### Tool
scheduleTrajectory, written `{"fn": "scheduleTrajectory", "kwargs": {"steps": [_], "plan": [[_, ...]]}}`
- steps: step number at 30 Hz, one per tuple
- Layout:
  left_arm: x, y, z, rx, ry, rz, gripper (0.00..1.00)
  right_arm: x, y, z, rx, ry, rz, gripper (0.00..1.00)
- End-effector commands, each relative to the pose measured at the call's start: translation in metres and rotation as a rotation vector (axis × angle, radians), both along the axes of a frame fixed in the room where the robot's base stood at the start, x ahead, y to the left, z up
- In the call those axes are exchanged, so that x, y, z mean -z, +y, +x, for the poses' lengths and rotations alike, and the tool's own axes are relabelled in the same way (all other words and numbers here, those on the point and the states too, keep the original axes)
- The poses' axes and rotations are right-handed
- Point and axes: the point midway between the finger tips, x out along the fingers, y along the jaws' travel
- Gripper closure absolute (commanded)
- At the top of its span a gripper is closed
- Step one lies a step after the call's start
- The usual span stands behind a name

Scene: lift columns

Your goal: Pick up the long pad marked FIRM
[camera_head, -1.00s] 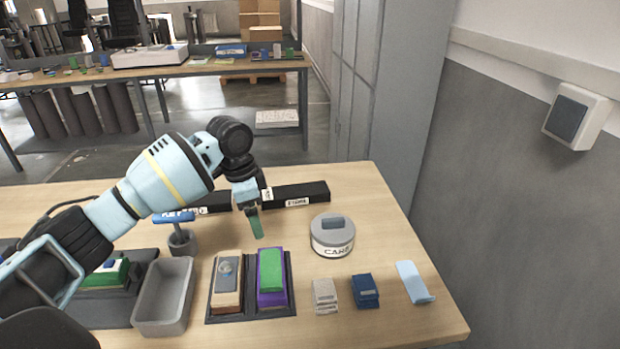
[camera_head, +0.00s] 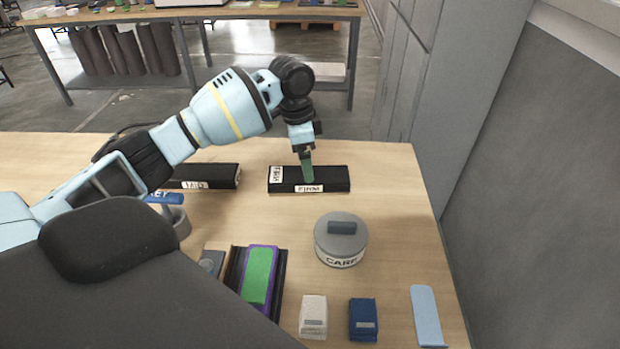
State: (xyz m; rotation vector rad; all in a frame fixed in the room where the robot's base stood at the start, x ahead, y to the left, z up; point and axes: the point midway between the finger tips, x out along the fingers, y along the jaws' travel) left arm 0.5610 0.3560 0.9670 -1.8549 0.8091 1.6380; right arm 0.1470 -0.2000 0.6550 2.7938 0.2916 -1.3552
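The long pad marked FIRM (camera_head: 335,179) is a black bar lying at the back of the table, with white FIRM labels on its front and left end. My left gripper (camera_head: 308,172) points down at the middle of this pad, its greenish finger overlapping the pad in the picture. I cannot tell whether it touches the pad or whether the fingers are open. A second black pad marked MID (camera_head: 222,176) lies to the left, partly hidden behind my arm. My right gripper is not in view.
A round grey tin marked CARE (camera_head: 341,238) stands in front of the FIRM pad. A dark tray (camera_head: 281,285) with a green and purple block, a white block (camera_head: 313,316), a blue block (camera_head: 363,319) and a light-blue piece (camera_head: 427,315) are nearer. A grey cabinet (camera_head: 460,80) stands beyond the right edge.

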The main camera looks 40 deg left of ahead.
Motion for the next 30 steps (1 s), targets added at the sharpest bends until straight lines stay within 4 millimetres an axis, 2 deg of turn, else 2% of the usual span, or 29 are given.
{"fn": "scheduleTrajectory", "kwargs": {"steps": [3, 10, 18, 21, 29, 30], "plan": [[0.014, -0.001, 0.001, 0.001, 0.004, 0.0, 0.08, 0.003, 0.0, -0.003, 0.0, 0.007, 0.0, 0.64], [0.021, -0.001, 0.002, 0.0, 0.003, 0.001, 0.08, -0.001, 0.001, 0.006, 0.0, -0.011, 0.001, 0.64], [0.058, -0.003, 0.006, -0.001, 0.004, 0.002, 0.08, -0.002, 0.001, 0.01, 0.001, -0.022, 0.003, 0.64], [0.065, -0.003, 0.007, 0.0, 0.003, 0.002, 0.08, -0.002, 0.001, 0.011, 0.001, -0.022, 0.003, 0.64], [0.067, -0.004, 0.007, 0.0, 0.001, 0.001, 0.08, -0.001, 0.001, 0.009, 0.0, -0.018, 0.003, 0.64], [0.067, -0.004, 0.007, 0.0, 0.001, 0.001, 0.11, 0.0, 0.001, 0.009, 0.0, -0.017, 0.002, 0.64]]}}
